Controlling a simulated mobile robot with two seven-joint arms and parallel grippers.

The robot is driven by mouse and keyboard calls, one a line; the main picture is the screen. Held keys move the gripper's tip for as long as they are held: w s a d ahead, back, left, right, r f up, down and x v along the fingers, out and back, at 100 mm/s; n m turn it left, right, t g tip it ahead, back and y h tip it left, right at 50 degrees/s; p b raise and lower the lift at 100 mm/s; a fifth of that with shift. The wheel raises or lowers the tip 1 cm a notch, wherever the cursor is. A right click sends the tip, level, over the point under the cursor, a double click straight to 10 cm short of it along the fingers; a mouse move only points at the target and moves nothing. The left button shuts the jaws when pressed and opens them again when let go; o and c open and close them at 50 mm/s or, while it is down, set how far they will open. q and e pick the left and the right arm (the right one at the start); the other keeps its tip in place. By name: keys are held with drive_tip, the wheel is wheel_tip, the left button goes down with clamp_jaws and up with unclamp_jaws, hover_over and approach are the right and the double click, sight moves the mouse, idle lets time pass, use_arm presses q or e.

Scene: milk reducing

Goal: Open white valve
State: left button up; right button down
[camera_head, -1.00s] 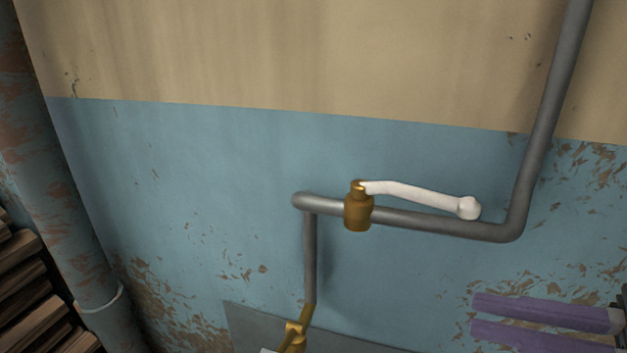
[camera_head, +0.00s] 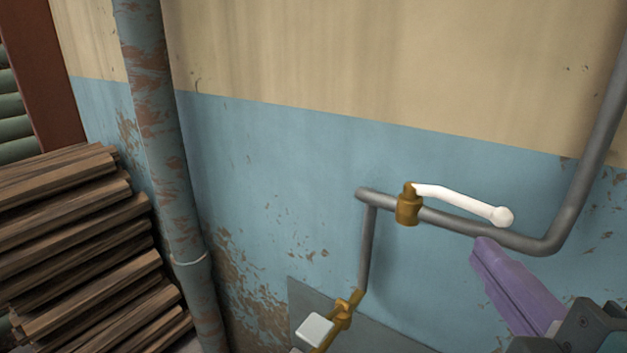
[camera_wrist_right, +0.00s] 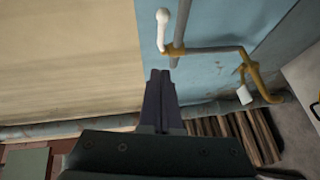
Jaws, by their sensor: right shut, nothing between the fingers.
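The white valve handle (camera_head: 460,200) runs right from its brass valve body (camera_head: 408,207), close along the grey pipe, and ends in a round knob. My right gripper (camera_head: 483,246) has purple fingers, shut and empty, with tips just below the knob in the head view; I cannot tell how far from the wall they are. In the right wrist view the shut fingertips (camera_wrist_right: 160,73) show below the white handle (camera_wrist_right: 162,30) and the brass body (camera_wrist_right: 173,50), apart from them. My left gripper is not in view.
The grey pipe (camera_head: 480,230) bends upward at the right and down at the left to a lower brass fitting (camera_head: 343,310) with a white block (camera_head: 315,328). A rusty vertical pipe (camera_head: 165,130) and stacked wood (camera_head: 80,240) stand at the left.

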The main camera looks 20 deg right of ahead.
sight(492, 211)
drive_tip(key=w+d, duration=0.1)
drive_tip(key=w, duration=0.1)
drive_tip(key=w+d+f+p, duration=0.1)
drive_tip(key=w+d, duration=0.1)
drive_tip(key=w, duration=0.1)
drive_tip(key=w+d+p, duration=0.1)
drive_tip(key=w, duration=0.1)
drive_tip(key=shift+w+d+f, duration=0.15)
drive_tip(key=shift+d+f, duration=0.05)
drive_tip(key=shift+d, duration=0.15)
drive_tip(key=shift+w+d+f, duration=0.15)
drive_tip(key=shift+w+d, duration=0.05)
drive_tip(key=shift+d, duration=0.25)
drive_tip(key=shift+w+d+n+y, duration=0.1)
drive_tip(key=shift+d+n+y, duration=0.6)
drive_tip(key=shift+d+y, duration=0.15)
drive_tip(key=shift+w+d+t+y, duration=0.25)
drive_tip(key=shift+d+t, duration=0.05)
drive_tip(key=shift+d, duration=0.25)
